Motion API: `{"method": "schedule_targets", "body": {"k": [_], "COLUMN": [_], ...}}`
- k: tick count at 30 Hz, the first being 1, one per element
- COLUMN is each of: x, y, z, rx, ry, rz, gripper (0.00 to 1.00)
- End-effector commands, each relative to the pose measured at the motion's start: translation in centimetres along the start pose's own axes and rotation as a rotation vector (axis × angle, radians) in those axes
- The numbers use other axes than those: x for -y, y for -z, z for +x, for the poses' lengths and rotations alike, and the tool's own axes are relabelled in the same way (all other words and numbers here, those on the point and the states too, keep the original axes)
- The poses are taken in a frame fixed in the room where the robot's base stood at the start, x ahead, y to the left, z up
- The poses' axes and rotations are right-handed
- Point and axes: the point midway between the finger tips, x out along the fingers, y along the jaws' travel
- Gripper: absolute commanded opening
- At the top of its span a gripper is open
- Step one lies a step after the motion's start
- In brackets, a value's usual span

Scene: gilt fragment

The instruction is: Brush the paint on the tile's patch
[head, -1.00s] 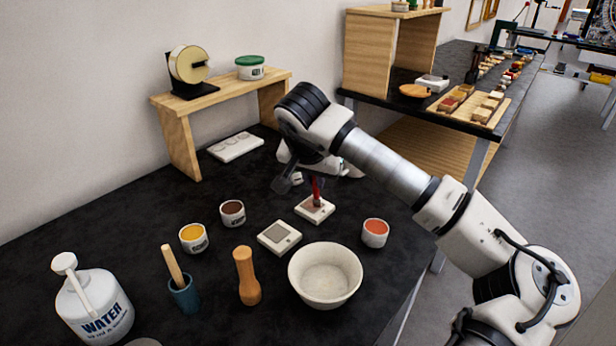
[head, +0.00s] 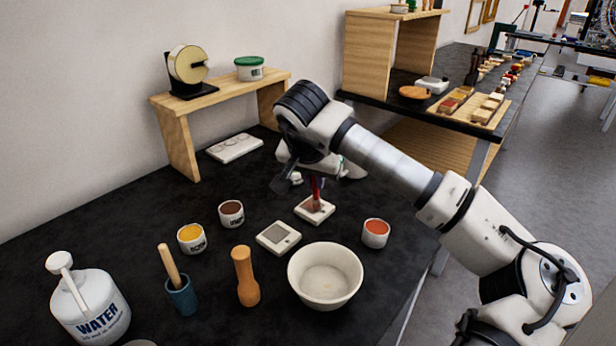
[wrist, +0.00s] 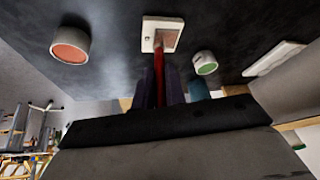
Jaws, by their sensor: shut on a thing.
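My gripper (wrist: 160,92) is shut on a red-handled brush (head: 316,187), pointing down over the far tile. The brush also shows in the wrist view (wrist: 159,72), between the dark fingers. The pale square tile (head: 301,211) lies flat on the black bench; it also shows in the wrist view (wrist: 148,28). Its patch (wrist: 170,41) looks reddish-brown. The brush end is at the patch; contact is too small to be sure of. A pot of orange-red paint (head: 376,228) stands to the right, also in the wrist view (wrist: 70,44).
A second tile with a grey patch (head: 279,238) lies nearer. A white bowl (head: 325,298), a wooden pestle-like tool (head: 245,276), a yellow pot (head: 191,236), a brown pot (head: 231,212), a teal cup (head: 182,296) and a water jug (head: 92,310) stand around. A wooden shelf (head: 180,150) is behind.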

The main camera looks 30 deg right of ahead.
Motion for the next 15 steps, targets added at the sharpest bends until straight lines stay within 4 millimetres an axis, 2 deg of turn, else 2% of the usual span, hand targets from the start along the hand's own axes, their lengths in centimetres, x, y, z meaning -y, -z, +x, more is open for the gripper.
{"method": "schedule_targets", "body": {"k": [8,15], "x": [0.0,0.1], "y": [0.0,0.9], "z": [-0.1,-1.7], "rx": [0.001,0.0], "ry": [0.0,-0.002], "rz": [0.0,0.001], "gripper": [0.0,0.0]}}
